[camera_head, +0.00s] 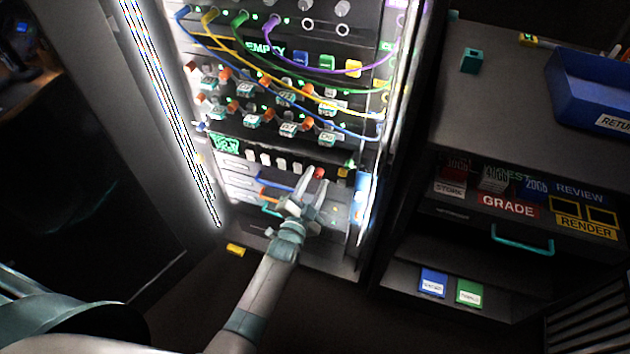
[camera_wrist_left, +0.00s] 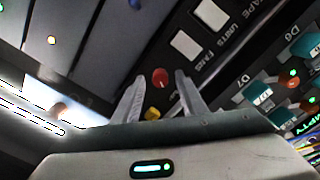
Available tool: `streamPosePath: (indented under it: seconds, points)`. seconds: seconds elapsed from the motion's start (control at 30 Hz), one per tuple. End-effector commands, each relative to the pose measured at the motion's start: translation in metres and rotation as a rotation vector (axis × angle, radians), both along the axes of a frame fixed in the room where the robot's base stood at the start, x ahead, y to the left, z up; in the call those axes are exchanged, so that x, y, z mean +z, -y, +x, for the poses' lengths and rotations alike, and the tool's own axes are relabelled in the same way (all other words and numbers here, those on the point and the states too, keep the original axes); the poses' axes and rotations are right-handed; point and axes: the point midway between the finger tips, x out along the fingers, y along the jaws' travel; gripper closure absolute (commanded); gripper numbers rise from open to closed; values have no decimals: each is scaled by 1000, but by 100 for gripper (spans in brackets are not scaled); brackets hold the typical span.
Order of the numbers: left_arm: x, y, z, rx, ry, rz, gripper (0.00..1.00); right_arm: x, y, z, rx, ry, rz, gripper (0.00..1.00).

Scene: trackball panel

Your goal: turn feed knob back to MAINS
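A small red knob (camera_head: 319,172) sits on the lower panel of the lit rack, right of a row of white switches. It also shows in the left wrist view (camera_wrist_left: 160,78), between my fingertips with a gap on each side. I cannot read a MAINS label or which way the knob points. My left gripper (camera_head: 313,183) is open in front of the panel, its fingers around or just short of the red knob; the depth is unclear. A yellow piece (camera_wrist_left: 152,113) shows deeper between the fingers in the wrist view. My right gripper is not in view.
White switches (camera_head: 281,163) line the panel beside the knob. Colored cables (camera_head: 300,90) hang across the rack above. A shelf unit with a blue bin (camera_head: 590,90) and a teal handle (camera_head: 522,240) stands right. A small yellow block (camera_head: 236,250) lies at the rack's foot.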

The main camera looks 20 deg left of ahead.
Motion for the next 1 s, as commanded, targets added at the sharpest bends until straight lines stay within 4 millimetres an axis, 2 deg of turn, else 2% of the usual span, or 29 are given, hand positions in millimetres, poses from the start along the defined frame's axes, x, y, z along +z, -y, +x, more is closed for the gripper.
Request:
streamPosePath:
  seconds: [0.23,0.4,0.77,1.0]
  points:
    - [0,0,0,1,1,0,62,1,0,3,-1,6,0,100]
    - [0,0,0,0,0,-1,100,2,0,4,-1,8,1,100]
    - [0,0,0,0,-1,-25,100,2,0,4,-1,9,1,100]
    - [0,0,0,0,-4,-119,100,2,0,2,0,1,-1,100]
